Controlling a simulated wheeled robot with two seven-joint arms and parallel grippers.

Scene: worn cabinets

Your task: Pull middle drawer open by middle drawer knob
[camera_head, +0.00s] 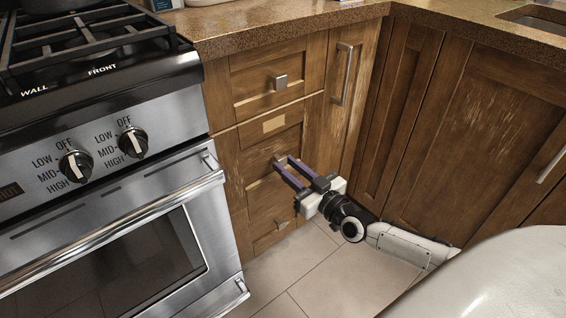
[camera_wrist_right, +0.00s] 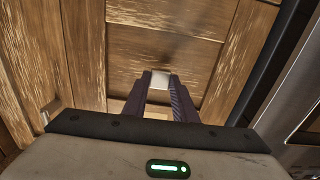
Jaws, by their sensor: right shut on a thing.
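The middle drawer (camera_head: 256,156) is a worn brown wooden front below the top drawer, and it looks flush with the cabinet. Its knob is mostly hidden by the fingers in the head view. In the right wrist view the pale square knob (camera_wrist_right: 160,79) shows between the fingertips. My right gripper (camera_head: 283,160) reaches in from the lower right, with its purple-grey fingers shut around the knob. The right gripper also shows in the right wrist view (camera_wrist_right: 160,84). My left gripper is in neither view.
The top drawer (camera_head: 250,88) with a square knob is above. The stove (camera_head: 120,180) with its oven handle stands close on the left. Cabinet doors (camera_head: 480,130) with bar handles are on the right. Tiled floor (camera_head: 320,270) is clear in front.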

